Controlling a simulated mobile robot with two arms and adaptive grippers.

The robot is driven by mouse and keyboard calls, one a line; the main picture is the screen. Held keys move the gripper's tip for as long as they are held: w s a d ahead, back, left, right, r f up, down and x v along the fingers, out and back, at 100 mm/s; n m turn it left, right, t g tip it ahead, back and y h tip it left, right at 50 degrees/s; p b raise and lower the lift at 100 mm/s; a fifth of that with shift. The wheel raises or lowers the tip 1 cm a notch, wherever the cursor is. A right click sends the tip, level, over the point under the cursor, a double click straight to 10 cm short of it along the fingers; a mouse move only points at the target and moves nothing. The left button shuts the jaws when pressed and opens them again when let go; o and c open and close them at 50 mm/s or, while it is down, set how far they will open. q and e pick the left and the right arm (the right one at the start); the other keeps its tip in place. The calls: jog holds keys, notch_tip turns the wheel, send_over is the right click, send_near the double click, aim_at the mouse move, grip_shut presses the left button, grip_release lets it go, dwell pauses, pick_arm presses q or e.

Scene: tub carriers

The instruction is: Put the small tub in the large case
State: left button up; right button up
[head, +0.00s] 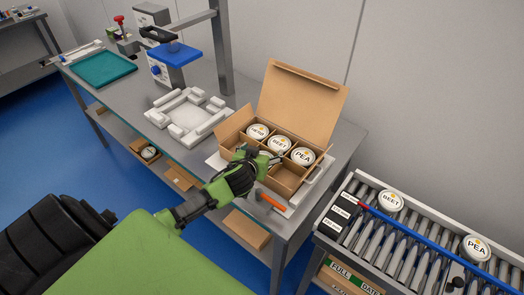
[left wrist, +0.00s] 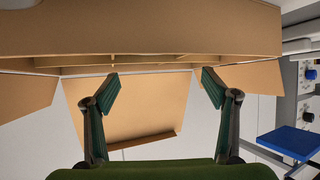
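The large case (head: 230,130) is an open cardboard box with dividers on the steel bench, its lid raised at the back. White round tubs sit in its back compartments: one with a partly legible label (head: 257,131), a BEET tub (head: 280,143) and a PEA tub (head: 303,156). My left gripper (head: 268,157) is over the case's front compartments and hides part of them. In the left wrist view the fingers (left wrist: 160,85) are spread and empty, with the case wall (left wrist: 140,30) ahead. BEET (head: 389,201) and PEA (head: 475,247) tubs stand on the roller conveyor. My right gripper is not visible.
A white fixture (head: 187,112) lies left of the case, with a teal tray (head: 103,69) farther left. An orange-handled tool (head: 272,203) lies at the bench's front edge. The roller conveyor (head: 410,245) with a blue rail stands at the right. A grey post rises behind the fixture.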

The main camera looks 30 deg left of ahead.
pick_arm(q)
jog(key=shift+r, duration=0.1)
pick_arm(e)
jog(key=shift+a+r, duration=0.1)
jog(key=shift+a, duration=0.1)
pick_arm(q)
jog(key=shift+r+p, duration=0.3)
jog(key=shift+r, duration=0.05)
jog(key=shift+r+p, duration=0.4)
jog(key=shift+r, duration=0.15)
jog(key=shift+s+d+f+b, duration=0.2)
jog(key=shift+s+d+b, duration=0.05)
jog(key=shift+s+b, duration=0.25)
jog(key=b+v, duration=0.1)
jog(key=v, duration=1)
jog(key=shift+b, duration=0.3)
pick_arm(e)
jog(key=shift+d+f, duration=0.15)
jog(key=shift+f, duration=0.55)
pick_arm(q)
jog(key=shift+a, duration=0.1)
